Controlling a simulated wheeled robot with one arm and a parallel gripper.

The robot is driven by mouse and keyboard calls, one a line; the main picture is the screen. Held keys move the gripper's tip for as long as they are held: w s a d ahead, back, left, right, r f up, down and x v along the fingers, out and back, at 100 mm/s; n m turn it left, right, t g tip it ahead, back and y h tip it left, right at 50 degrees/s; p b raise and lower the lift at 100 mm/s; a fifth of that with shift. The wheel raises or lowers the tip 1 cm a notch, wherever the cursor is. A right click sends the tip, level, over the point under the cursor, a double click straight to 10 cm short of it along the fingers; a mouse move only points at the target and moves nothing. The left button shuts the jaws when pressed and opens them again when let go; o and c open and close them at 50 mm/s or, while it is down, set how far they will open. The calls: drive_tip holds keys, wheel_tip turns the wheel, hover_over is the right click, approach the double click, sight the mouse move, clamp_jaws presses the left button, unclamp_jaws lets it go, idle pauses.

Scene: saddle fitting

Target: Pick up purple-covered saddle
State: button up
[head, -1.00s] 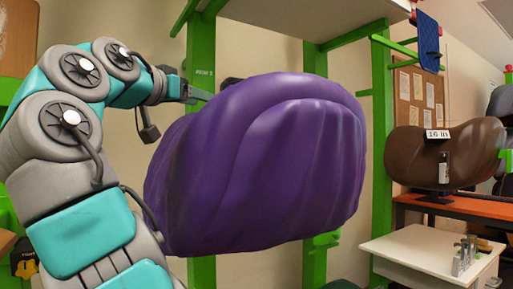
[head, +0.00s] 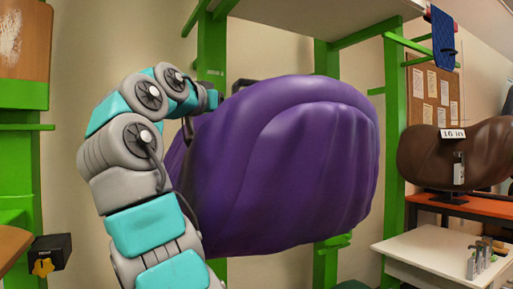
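The large purple-covered saddle (head: 285,165) fills the middle of the head view, in front of the green rack. Its underside hangs clear of any surface I can see. My arm rises on the left and bends over toward the saddle's upper left side. The end of the arm reaches behind the saddle's upper edge, where a dark part shows. The gripper's fingers are hidden behind the saddle, so I cannot see whether they hold it.
Green rack posts (head: 395,150) stand behind the saddle, with a pale shelf (head: 330,15) above. A white cabinet (head: 435,245) with small bottles is at lower right. A black box (head: 50,255) is at lower left.

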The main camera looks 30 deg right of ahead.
clamp_jaws()
idle(1.3)
